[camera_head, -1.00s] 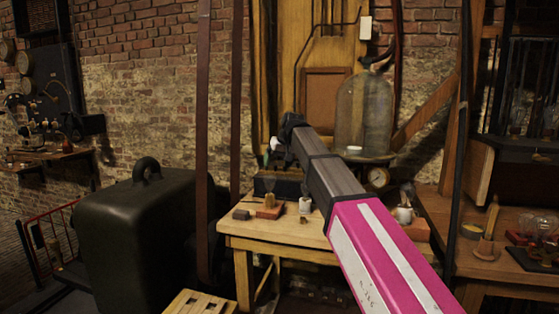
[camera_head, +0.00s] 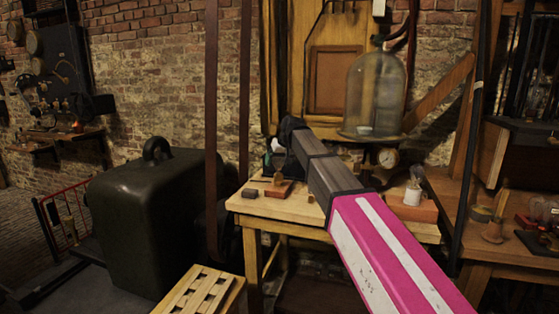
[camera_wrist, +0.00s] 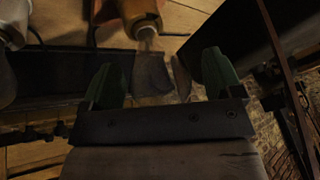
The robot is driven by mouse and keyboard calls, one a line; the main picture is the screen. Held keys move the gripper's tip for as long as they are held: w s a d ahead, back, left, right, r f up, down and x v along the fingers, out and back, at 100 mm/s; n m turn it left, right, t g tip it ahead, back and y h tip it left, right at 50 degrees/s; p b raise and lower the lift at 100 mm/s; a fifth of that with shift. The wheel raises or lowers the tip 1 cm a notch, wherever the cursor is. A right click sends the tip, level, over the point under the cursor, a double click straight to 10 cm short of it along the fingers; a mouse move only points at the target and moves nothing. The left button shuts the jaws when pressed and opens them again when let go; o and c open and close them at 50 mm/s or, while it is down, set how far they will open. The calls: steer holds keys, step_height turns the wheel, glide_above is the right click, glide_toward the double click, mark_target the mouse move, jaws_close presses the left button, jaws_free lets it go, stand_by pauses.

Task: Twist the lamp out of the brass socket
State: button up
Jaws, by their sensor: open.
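In the head view, the small brass socket (camera_head: 278,179) stands on a reddish block (camera_head: 279,189) on the wooden table. A dim glass lamp (camera_head: 279,161) seems to rise upright from it, partly lost against my gripper. My gripper (camera_head: 274,146) is just above and beside the lamp. In the wrist view, my gripper (camera_wrist: 160,82) has its two green fingers apart. The lamp's dark, see-through bulb (camera_wrist: 151,74) shows between the fingers, with the brass socket (camera_wrist: 141,16) beyond it. I cannot tell whether either finger touches the glass.
A glass bell jar (camera_head: 375,92) stands behind my arm, near a round gauge (camera_head: 388,158). A white cup (camera_head: 413,194) sits on a brick at the table's right. A small dark block (camera_head: 250,193) lies left of the socket. The front left table top is clear.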

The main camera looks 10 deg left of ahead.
steer(key=c, duration=1.1)
steer(key=n+g, duration=0.1)
steer(key=n, duration=0.1)
steer(key=n+g, duration=0.1)
steer(key=n, duration=0.1)
steer(key=shift+w+y, duration=0.1)
steer(key=shift+y, duration=0.2)
steer(key=shift+n+g, duration=0.4)
steer(key=shift+n, duration=0.8)
steer(key=n+g, duration=0.1)
steer(key=n, duration=0.1)
steer(key=shift+n, duration=0.3)
steer(key=n+g, duration=0.1)
steer(key=n, duration=0.2)
steer(key=shift+n+g+h, duration=0.3)
steer(key=shift+n+h, duration=0.1)
